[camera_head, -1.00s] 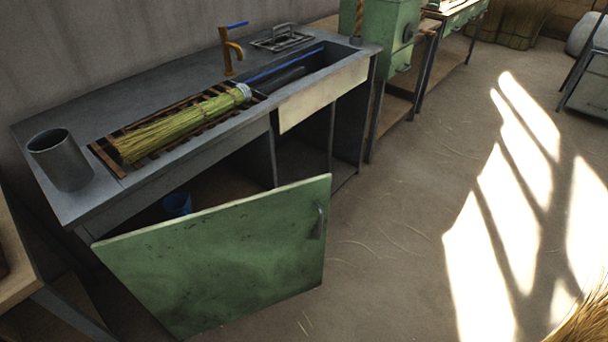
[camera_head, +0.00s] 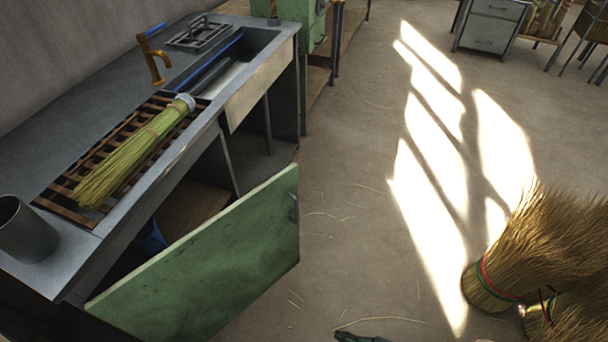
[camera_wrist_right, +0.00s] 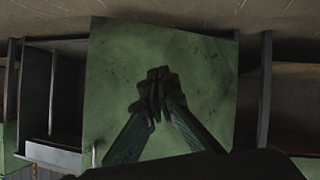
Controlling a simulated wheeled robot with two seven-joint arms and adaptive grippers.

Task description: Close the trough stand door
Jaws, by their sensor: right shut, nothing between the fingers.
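The green trough stand door (camera_head: 215,265) stands wide open, swung out from the front of the grey trough stand (camera_head: 190,150). Its hinge side is at the near left, and its dark handle (camera_head: 293,207) is near the free edge. In the right wrist view the door's green panel (camera_wrist_right: 205,65) fills the middle, behind the fingers. My right gripper (camera_wrist_right: 158,78) is shut and empty, pointing at the panel; I cannot tell whether it touches. Only a dark bit of it shows at the bottom edge of the head view (camera_head: 360,337). My left gripper is out of view.
A straw bundle (camera_head: 130,160) lies on the slatted rack on the stand, beside a metal cup (camera_head: 25,232). A blue object (camera_head: 152,238) shows inside the stand. Straw brooms (camera_head: 550,250) stand at the right.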

